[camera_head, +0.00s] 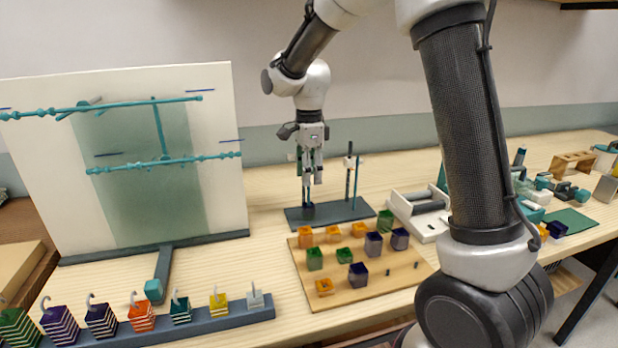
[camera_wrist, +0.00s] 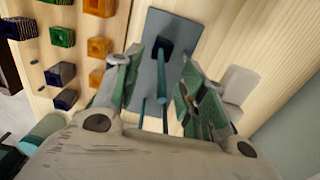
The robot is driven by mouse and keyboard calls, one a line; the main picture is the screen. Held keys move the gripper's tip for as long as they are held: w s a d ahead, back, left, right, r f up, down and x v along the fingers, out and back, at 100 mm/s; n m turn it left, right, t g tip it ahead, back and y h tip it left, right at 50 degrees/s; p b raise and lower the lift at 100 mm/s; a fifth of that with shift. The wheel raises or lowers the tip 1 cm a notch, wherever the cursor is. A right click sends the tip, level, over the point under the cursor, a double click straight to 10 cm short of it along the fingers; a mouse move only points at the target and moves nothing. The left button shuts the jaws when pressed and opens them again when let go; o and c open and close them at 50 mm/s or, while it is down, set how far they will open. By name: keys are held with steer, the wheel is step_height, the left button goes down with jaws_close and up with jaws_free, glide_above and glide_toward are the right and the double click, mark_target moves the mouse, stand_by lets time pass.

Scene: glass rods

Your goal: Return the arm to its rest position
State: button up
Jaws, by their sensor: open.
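My gripper (camera_head: 311,180) hangs pointing down above the left part of a dark base plate (camera_head: 335,214) with upright rods. In the wrist view its two fingers are spread apart (camera_wrist: 160,85), and nothing is visibly clamped between them. A dark block (camera_wrist: 163,47) on the plate shows between and beyond the fingers. A thin dark post with a clamp (camera_head: 348,175) and a teal rod (camera_head: 357,182) stand on the plate just right of my gripper. Whether the fingers touch anything on the plate is not clear.
A wooden board (camera_head: 305,270) with orange, green and purple square cups lies in front. A white panel (camera_head: 225,120) with teal rods stands at left. A dark rail (camera_head: 235,315) holds several striped hooked blocks. A white tray (camera_head: 432,234) sits at right of the plate.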

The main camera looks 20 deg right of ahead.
step_height(320, 180, up, 10)
steer(key=shift+f, duration=0.1)
steer(key=shift+r, duration=0.2)
steer(key=shift+n, duration=0.7)
steer(key=shift+f+n, duration=0.15)
steer(key=shift+n, duration=1.05)
steer(key=s+d+n+t, duration=0.1)
steer(key=s+d+n, duration=0.3)
steer(key=s, duration=0.5)
steer(key=s+d+n+t, duration=0.2)
steer(key=s+d+n, duration=0.3)
steer(key=s, duration=0.5)
steer(key=s+d+n+t, duration=0.1)
steer(key=s+d+n, duration=0.4)
steer(key=s, duration=0.5)
steer(key=shift+d+r, duration=0.45)
